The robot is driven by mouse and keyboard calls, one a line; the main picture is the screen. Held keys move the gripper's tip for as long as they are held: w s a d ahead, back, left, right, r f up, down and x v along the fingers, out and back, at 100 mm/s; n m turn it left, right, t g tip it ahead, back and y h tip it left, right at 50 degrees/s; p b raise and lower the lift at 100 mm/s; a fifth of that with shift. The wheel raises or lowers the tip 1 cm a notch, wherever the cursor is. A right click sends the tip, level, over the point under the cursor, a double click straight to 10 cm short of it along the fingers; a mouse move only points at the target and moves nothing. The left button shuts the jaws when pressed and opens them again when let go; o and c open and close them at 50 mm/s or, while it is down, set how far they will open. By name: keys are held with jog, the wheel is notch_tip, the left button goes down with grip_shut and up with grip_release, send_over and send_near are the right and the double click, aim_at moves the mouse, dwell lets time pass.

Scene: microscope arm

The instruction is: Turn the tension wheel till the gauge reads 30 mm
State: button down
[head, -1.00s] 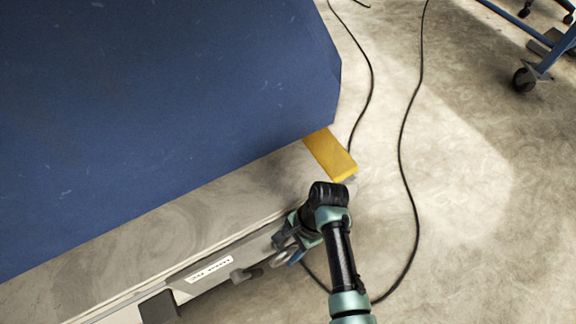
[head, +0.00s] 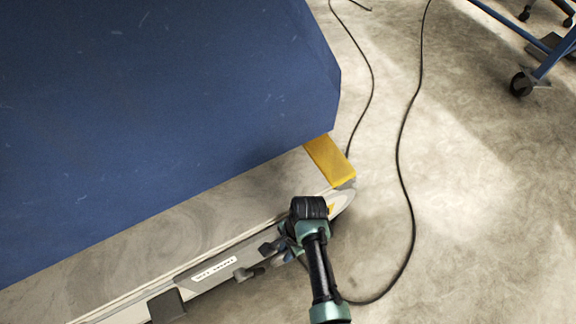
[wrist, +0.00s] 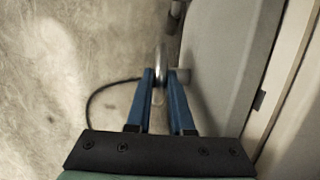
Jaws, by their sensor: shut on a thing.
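In the wrist view my gripper (wrist: 160,73) reaches forward with its two blue fingers close together. Between their tips is the tension wheel (wrist: 161,55), a thin shiny metal disc seen nearly edge-on, and the fingers are shut on it. A short grey stub stands just right of the tips. In the head view my gripper (head: 271,248) is at the side of the long grey machine arm (head: 206,284), near its far end. The wheel is mostly hidden there by my wrist. I cannot make out a gauge or its reading.
A big blue housing (head: 160,110) overhangs the machine at the left. A yellow block (head: 330,160) sticks out beyond its corner. A white label (head: 214,269) is on the side of the grey arm.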

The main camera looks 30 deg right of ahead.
jog(key=shift+a+r+h+p, duration=0.15)
jog(key=shift+a+h+p, duration=0.35)
jog(key=shift+h+p, duration=0.65)
jog(key=shift+a+f+h+p, duration=0.3)
jog(key=shift+h+p, duration=0.1)
jog(key=shift+h, duration=0.55)
jog(key=c, duration=0.8)
grip_release()
notch_tip(320, 180, up, 13)
jog(key=a+p, duration=0.2)
jog(key=p, duration=0.6)
jog(key=shift+f, duration=0.15)
